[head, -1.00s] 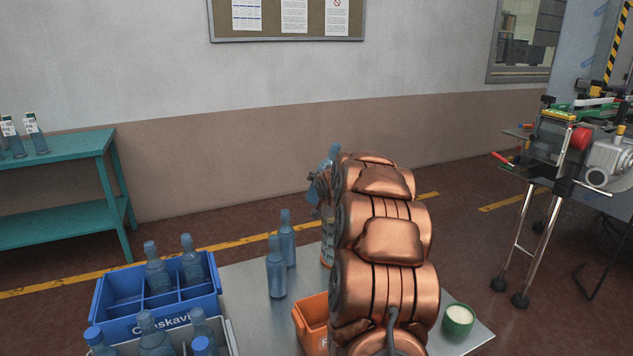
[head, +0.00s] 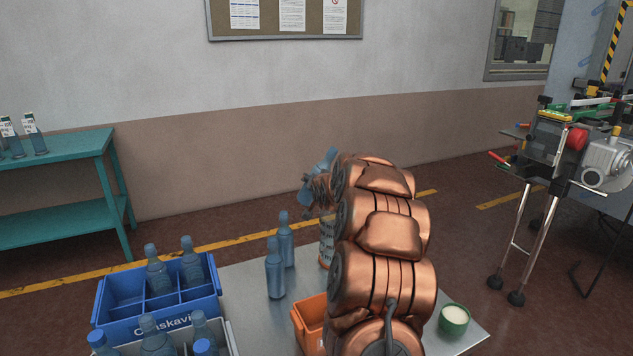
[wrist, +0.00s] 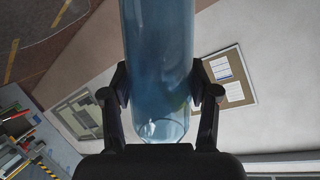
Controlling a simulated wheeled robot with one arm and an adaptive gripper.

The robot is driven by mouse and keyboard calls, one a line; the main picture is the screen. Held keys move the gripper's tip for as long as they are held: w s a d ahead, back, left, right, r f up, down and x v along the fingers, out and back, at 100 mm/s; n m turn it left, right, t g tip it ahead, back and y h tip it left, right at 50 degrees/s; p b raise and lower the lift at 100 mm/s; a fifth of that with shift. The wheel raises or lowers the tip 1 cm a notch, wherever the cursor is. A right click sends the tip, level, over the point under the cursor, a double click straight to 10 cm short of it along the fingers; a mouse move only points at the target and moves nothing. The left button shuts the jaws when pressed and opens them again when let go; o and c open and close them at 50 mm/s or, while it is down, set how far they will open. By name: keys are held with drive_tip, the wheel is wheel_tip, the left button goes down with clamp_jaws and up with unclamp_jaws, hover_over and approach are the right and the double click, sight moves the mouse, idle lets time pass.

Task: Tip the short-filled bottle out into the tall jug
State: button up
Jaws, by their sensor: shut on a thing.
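My gripper (head: 318,188) is shut on a blue glass bottle (head: 327,158), which is tilted. In the wrist view the bottle (wrist: 158,50) stands between both fingers, and its glass is see-through blue; its neck end is out of that view. A tall grey patterned container (head: 327,242), which looks like the jug, stands on the table just below the gripper. My arm hides its right side, and its rim is not clear. Whether anything pours from the bottle cannot be seen.
Two blue bottles (head: 275,268) stand left of the jug on the grey table (head: 240,285). A blue crate (head: 165,323) and a grey crate with bottles are at front left. An orange bin (head: 308,322) is beside my arm; a green bowl (head: 454,320) is at right.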

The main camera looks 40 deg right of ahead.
sight(301, 198)
drive_tip(key=shift+w+a+m+t+p, duration=0.4)
drive_tip(key=shift+w+a+m+p, duration=0.3)
drive_tip(key=shift+p, duration=0.9)
drive_tip(key=shift+w+a+f+m+t+y+p, duration=0.25)
drive_tip(key=shift+w+a+m+t+y+p, duration=0.55)
drive_tip(key=shift+p, duration=1)
drive_tip(key=shift+a+f+m+p, duration=0.2)
drive_tip(key=shift+f+m+p, duration=0.15)
drive_tip(key=shift+m+p, duration=0.4)
drive_tip(key=shift+w+a+f+m+t+p, duration=0.25)
drive_tip(key=shift+m+t+p, duration=0.15)
drive_tip(key=shift+m, duration=0.15)
drive_tip(key=shift+f, duration=0.25)
drive_tip(key=shift+w+a+f+m+t+b, duration=0.15)
drive_tip(key=shift+f+m+t+b, duration=0.2)
drive_tip(key=shift+m+b, duration=0.25)
drive_tip(key=shift+f+m+t+b, duration=0.35)
drive_tip(key=shift+f+m+b, duration=0.25)
drive_tip(key=shift+m+b, duration=0.25)
drive_tip(key=shift+f+m+t+h+b, duration=0.3)
drive_tip(key=shift+f+m+b, duration=0.25)
drive_tip(key=shift+m+b, duration=0.25)
drive_tip(key=shift+r+m+b, duration=0.45)
drive_tip(key=shift+m+b, duration=0.25)
drive_tip(key=shift+m, duration=0.05)
